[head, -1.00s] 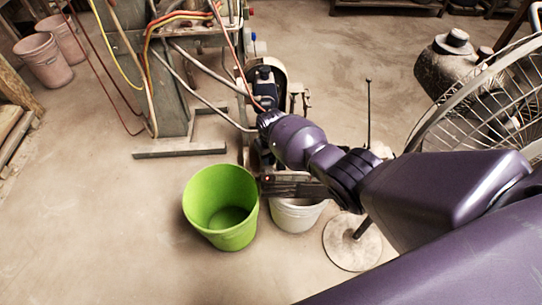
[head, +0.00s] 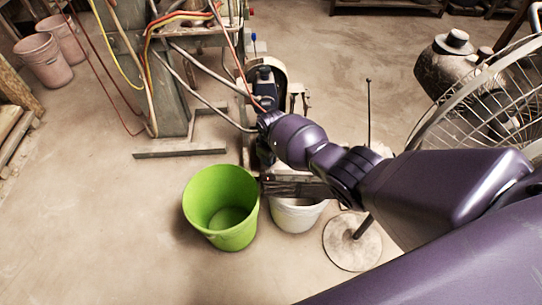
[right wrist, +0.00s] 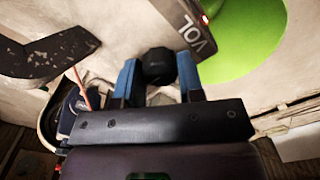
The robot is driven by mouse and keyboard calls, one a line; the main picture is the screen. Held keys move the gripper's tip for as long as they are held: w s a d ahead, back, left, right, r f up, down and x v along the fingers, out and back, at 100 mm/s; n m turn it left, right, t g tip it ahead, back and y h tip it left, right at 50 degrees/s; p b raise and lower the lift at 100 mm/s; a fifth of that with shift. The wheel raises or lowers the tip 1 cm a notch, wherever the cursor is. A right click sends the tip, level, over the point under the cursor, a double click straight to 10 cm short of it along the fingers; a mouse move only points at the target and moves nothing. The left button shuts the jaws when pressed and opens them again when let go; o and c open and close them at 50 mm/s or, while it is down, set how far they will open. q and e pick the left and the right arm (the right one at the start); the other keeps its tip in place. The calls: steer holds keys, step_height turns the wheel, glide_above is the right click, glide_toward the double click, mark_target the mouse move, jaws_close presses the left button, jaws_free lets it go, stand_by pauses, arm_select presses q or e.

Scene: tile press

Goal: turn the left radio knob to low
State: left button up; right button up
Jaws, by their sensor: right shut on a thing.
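In the right wrist view, a dark knob (right wrist: 158,66) sits between the two blue fingers of my right gripper (right wrist: 158,78), which is shut on it. Beside it is the dark radio panel (right wrist: 188,27) with the letters VOL and a small red light at its edge. I cannot tell from the picture which way the knob points. A dark, flat part (head: 295,187), seemingly of the radio, shows below the arm. My left gripper is not in view.
A green bucket (head: 237,237) stands on the floor close to the radio, with a white bucket (head: 296,217) to its right. A fan (head: 497,95) stands at the right. A machine frame with hoses (head: 150,75) is at the back left. The floor at front left is clear.

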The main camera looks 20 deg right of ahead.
steer(key=shift+f, duration=0.1)
steer(key=o, duration=0.9)
steer(key=shift+r, duration=0.45)
step_height(320, 180, up, 4)
steer(key=shift+w+r+p, duration=0.15)
steer(key=shift+r+p, duration=0.1)
steer(key=shift+p, duration=0.85)
step_height(320, 180, up, 4)
steer(key=shift+p, duration=0.85)
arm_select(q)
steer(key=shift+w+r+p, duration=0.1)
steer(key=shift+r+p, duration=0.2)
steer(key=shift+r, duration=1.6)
arm_select(e)
steer(key=shift+s+r, duration=0.2)
steer(key=shift+r, duration=0.55)
